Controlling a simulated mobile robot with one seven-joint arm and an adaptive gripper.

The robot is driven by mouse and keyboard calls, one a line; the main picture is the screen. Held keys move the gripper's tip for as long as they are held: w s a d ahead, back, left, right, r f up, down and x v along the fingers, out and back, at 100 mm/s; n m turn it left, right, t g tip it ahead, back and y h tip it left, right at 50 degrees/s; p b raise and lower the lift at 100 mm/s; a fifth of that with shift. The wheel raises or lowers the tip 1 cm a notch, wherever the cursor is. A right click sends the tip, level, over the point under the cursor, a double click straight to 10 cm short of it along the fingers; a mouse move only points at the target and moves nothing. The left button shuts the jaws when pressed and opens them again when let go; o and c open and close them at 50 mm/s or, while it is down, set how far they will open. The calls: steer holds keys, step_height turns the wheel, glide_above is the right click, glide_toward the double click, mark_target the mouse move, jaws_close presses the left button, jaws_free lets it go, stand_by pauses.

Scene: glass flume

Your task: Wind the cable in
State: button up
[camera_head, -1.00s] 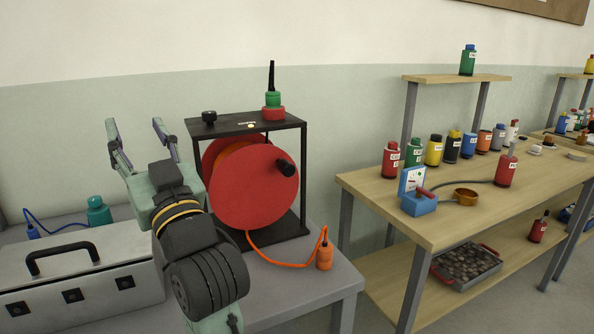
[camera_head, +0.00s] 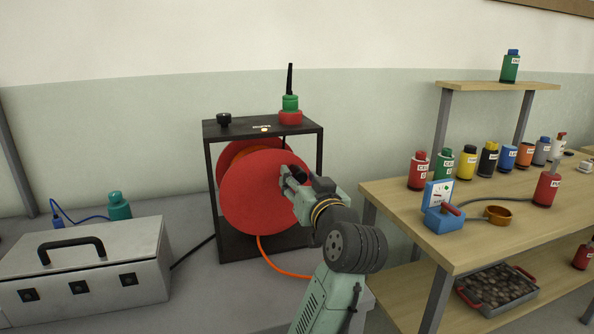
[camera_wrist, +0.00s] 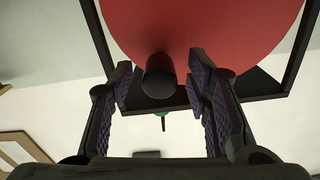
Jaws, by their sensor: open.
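The cable reel has a round red disc (camera_head: 258,192) in a black box frame (camera_head: 212,160) on the grey table. An orange cable (camera_head: 279,268) runs from the reel's bottom to the right along the table, and my arm hides its far end. My gripper (camera_head: 288,178) is at the right side of the disc. In the wrist view the open fingers (camera_wrist: 162,88) stand on either side of the black crank knob (camera_wrist: 158,76), with gaps on both sides. The knob shows between the fingertips, and the red disc is behind it.
On the reel frame stand a black knob (camera_head: 224,118) and a red and green piece with a black rod (camera_head: 290,108). A silver case (camera_head: 120,270) and a teal bottle (camera_head: 119,206) are to the left. A wooden bench (camera_head: 420,215) with several bottles is to the right.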

steer(key=shift+x, duration=1.5)
jaws_close()
